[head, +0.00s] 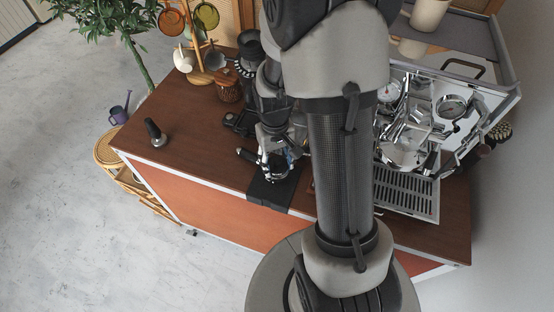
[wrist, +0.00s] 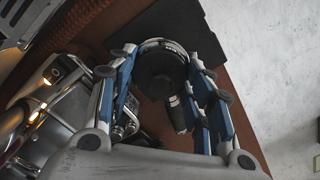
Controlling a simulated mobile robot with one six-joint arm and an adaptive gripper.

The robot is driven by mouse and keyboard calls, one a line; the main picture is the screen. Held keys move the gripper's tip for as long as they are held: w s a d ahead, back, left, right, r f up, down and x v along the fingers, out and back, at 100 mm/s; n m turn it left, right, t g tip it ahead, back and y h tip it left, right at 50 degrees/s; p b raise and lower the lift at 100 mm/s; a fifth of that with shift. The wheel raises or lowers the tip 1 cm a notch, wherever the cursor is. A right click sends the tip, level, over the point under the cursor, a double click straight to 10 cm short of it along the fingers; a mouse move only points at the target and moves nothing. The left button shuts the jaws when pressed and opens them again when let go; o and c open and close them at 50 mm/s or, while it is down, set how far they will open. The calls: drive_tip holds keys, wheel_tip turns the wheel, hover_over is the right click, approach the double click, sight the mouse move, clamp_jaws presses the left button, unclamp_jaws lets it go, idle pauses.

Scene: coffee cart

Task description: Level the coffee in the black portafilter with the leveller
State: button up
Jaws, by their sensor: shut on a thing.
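My gripper (head: 277,160) is low over the front of the wooden counter. In the wrist view its blue-lined fingers (wrist: 162,62) are shut around a round black leveller (wrist: 160,78). The leveller sits over a dark ring that looks like the rim of the black portafilter; whether they touch is hard to tell. The portafilter's black handle (wrist: 178,116) shows beside the right finger, and in the head view the handle (head: 246,155) points left. The coffee is hidden beneath the leveller.
A black mat (head: 268,195) lies under the gripper at the counter's front edge. A black-handled tamper (head: 153,130) stands to the left. The chrome espresso machine (head: 425,120) is to the right, and a grinder (head: 250,50) stands behind. The counter between tamper and mat is clear.

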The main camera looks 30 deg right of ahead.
drive_tip(key=shift+w+r+p, duration=0.1)
drive_tip(key=shift+r+p, duration=0.95)
drive_tip(key=shift+r, duration=0.4)
wheel_tip(320, 180, up, 5)
drive_tip(key=p, duration=0.4)
